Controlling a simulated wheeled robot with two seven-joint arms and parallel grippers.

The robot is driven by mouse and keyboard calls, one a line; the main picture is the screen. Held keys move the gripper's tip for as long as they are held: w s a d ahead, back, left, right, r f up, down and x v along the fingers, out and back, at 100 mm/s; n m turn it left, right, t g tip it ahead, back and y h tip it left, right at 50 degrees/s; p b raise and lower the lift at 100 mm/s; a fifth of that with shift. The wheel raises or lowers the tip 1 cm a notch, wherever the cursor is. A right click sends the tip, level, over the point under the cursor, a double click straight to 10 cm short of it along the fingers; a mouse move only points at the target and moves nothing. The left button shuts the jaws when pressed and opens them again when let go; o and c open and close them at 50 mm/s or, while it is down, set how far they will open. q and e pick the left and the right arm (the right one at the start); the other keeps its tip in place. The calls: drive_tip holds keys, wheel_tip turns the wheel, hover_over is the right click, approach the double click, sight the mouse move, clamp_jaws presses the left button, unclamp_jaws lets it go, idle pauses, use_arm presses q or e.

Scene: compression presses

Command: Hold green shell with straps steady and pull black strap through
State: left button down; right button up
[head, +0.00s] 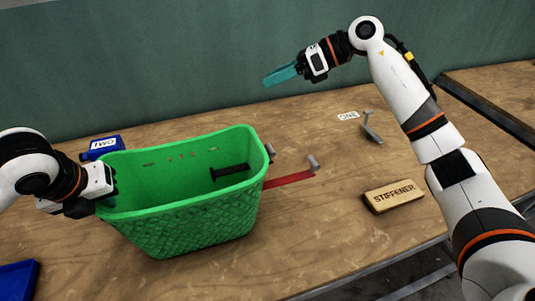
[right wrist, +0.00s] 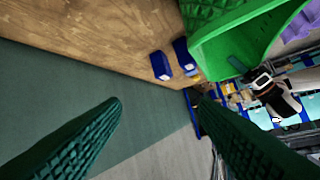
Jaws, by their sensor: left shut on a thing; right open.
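The green shell (head: 190,220) is an open, basket-like tub standing on the wooden table; it also shows at the upper right of the right wrist view (right wrist: 235,45). A black strap (head: 231,171) with a bar-shaped end lies inside the shell near its right wall. A red strap (head: 290,179) with a grey end sticks out of the right side over the table. Another grey end (head: 270,152) shows at the right rim. My left gripper (head: 110,190) is shut on the shell's left rim. My right gripper (head: 280,75) is open and empty, raised behind and right of the shell, apart from it.
A wooden block marked STIFFENER (head: 394,195) lies near the table's front edge. A grey T-shaped piece (head: 371,127) lies by a label marked ONE (head: 348,116). A blue bin marked TWO (head: 101,148) stands behind the shell. Another blue bin (head: 18,280) is at lower left.

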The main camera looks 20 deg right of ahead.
sight(269, 148)
drive_tip(key=s+f+n+g+h, duration=0.3)
drive_tip(key=s+n+g+h, duration=0.1)
drive_tip(key=s+n+h, duration=0.35)
drive_tip(key=x, duration=1.2)
drive_tip(key=shift+w+a, duration=0.2)
drive_tip(key=shift+w, duration=0.05)
drive_tip(key=c, duration=1.1)
